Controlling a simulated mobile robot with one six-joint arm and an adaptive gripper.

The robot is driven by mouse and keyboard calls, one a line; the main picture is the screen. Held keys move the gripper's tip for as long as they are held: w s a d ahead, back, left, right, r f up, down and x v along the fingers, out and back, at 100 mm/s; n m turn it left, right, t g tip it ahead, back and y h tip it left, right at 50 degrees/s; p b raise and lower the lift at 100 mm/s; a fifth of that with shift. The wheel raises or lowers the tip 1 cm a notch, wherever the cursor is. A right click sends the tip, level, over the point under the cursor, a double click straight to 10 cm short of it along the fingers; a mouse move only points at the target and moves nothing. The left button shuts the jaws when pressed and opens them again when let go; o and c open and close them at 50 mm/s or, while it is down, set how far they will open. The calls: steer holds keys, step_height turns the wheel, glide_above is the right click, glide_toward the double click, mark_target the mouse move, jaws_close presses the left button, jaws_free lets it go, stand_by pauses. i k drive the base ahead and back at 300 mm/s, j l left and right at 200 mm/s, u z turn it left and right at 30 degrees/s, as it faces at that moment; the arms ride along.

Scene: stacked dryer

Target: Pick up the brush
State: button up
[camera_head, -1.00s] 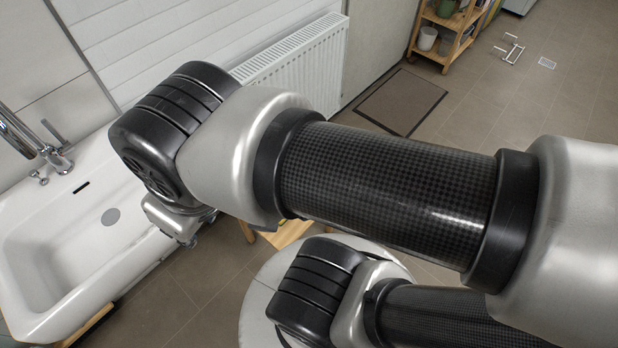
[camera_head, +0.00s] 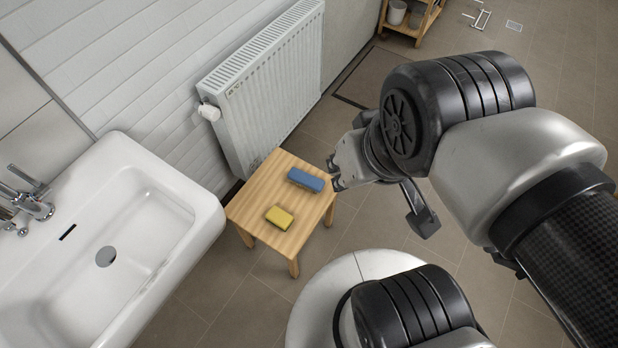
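A blue block-shaped object (camera_head: 306,179), which looks like the brush, lies on the wooden stool (camera_head: 262,188) near its back right edge. Its bristles cannot be made out. A yellow block (camera_head: 280,217), sponge-like, lies nearer the front of the stool. My gripper (camera_head: 336,174) is just right of the blue object in the picture, with its fingers toward it. The fingertips look apart, with nothing between them. The gripper appears above the stool's right edge and not touching the blue object, though its exact height is hard to judge.
A white sink (camera_head: 185,215) with a metal tap (camera_head: 30,205) stands left of the stool. A white radiator (camera_head: 262,85) is on the wall behind it. A wooden shelf (camera_head: 408,28) stands at the back. Tiled floor (camera_head: 365,225) is open right of the stool.

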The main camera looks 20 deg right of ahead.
mark_target(299, 176)
steer(key=u, duration=1.5)
steer(key=z, duration=1.6)
steer(key=i+l+u, duration=0.3)
steer(key=l+u, duration=0.3)
steer(key=i+l+u, duration=0.15)
steer(key=l+u, duration=0.15)
steer(key=l, duration=0.25)
